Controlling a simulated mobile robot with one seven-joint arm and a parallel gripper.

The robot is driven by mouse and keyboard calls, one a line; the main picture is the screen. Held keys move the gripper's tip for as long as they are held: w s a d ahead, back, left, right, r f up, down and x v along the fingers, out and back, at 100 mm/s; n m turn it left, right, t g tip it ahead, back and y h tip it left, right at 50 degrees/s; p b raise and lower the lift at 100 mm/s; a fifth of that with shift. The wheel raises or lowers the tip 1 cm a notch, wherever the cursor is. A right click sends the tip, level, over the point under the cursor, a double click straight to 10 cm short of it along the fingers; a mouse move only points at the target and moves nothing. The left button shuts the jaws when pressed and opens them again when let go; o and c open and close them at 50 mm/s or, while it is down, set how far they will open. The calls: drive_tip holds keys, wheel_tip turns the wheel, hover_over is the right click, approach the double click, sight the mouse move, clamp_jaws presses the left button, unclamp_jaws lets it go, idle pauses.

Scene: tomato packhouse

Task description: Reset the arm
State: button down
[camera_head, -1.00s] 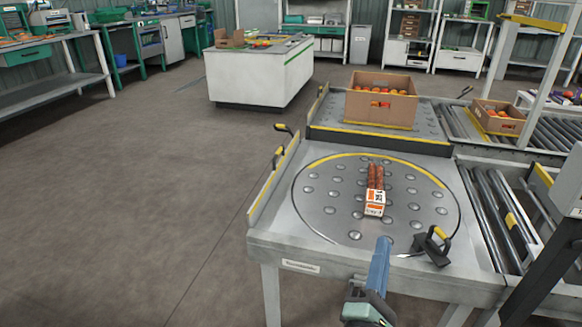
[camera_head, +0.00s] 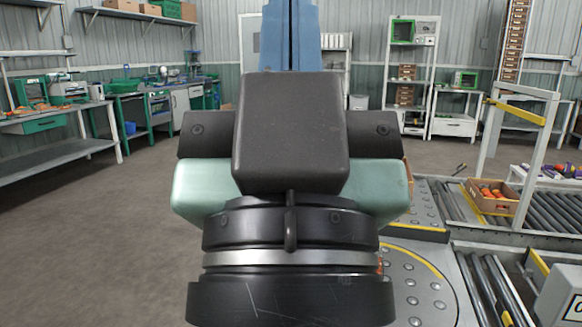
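My gripper (camera_head: 291,35) fills the middle of the head view, close to the camera and pointing up. Its black and pale green body leads up to blue fingers, which lie side by side with only a narrow dark slit between them. The fingertips run out of the top of the picture. I see nothing held between the visible parts of the fingers. The gripper stands clear of the furniture and hides much of the work table.
The steel ball-top table (camera_head: 412,292) shows at lower right, mostly behind my arm. Benches (camera_head: 60,155) line the left wall. Open floor (camera_head: 90,230) lies at left.

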wheel_tip(320, 180, up, 25)
drive_tip(key=p, duration=2.3)
drive_tip(key=shift+r, duration=0.15)
